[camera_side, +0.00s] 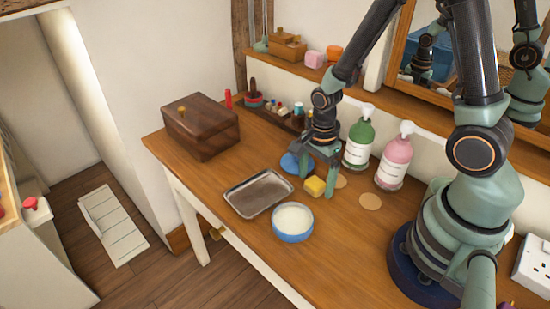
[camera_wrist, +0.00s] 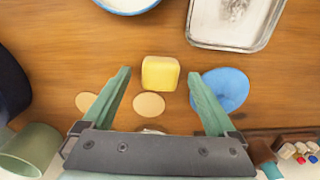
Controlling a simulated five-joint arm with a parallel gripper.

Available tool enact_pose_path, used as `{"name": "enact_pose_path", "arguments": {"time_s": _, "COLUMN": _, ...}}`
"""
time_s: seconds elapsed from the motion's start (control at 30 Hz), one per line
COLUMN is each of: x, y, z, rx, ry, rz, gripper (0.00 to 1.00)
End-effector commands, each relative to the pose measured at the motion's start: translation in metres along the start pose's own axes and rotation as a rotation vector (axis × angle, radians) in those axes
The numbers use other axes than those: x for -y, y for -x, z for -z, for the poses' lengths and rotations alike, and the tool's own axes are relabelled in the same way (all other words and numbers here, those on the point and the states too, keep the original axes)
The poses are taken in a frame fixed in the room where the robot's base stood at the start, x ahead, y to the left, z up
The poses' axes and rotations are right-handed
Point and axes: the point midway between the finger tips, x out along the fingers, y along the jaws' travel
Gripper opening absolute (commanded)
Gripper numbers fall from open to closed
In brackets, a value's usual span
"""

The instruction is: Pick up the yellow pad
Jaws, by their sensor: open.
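The yellow pad (camera_side: 315,186) is a small block on the wooden table, in front of the pump bottles. In the wrist view the yellow pad (camera_wrist: 160,73) lies just beyond and between the two fingertips. My gripper (camera_side: 318,182) is low over the table, fingers pointing down around the pad's area. In the wrist view my gripper (camera_wrist: 158,78) is open with nothing between its fingers. I cannot tell from these views exactly how high the fingertips are above the table.
A blue disc (camera_wrist: 225,88) lies close beside the right finger. A blue bowl (camera_side: 293,222) and a metal tray (camera_side: 258,193) stand in front. Green (camera_side: 358,144) and pink (camera_side: 394,163) pump bottles stand behind, by the wall. A wooden box (camera_side: 201,126) is at left.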

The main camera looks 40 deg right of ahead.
Motion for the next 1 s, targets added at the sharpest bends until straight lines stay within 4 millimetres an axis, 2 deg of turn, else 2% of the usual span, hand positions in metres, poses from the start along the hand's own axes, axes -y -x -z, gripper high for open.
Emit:
{"name": "enact_pose_path", "arguments": {"time_s": 0.13, "x": -0.0005, "y": -0.0092, "z": 0.0001, "rx": 0.000, "ry": 0.000, "rz": -0.001, "gripper": 0.93}}
{"name": "enact_pose_path", "arguments": {"time_s": 0.4, "x": 0.0003, "y": -0.0101, "z": 0.0000, "rx": 0.000, "ry": 0.000, "rz": 0.001, "gripper": 0.93}}
{"name": "enact_pose_path", "arguments": {"time_s": 0.47, "x": 0.0002, "y": -0.0101, "z": 0.0000, "rx": 0.000, "ry": 0.000, "rz": 0.001, "gripper": 0.70}}
{"name": "enact_pose_path", "arguments": {"time_s": 0.5, "x": 0.0002, "y": -0.0100, "z": -0.0001, "rx": 0.000, "ry": 0.000, "rz": 0.001, "gripper": 0.54}}
{"name": "enact_pose_path", "arguments": {"time_s": 0.63, "x": 0.0002, "y": -0.0100, "z": -0.0001, "rx": 0.000, "ry": 0.000, "rz": 0.001, "gripper": 0.05}}
{"name": "enact_pose_path", "arguments": {"time_s": 1.0, "x": 0.0005, "y": -0.0072, "z": -0.0001, "rx": 0.000, "ry": 0.000, "rz": 0.002, "gripper": 0.04}}
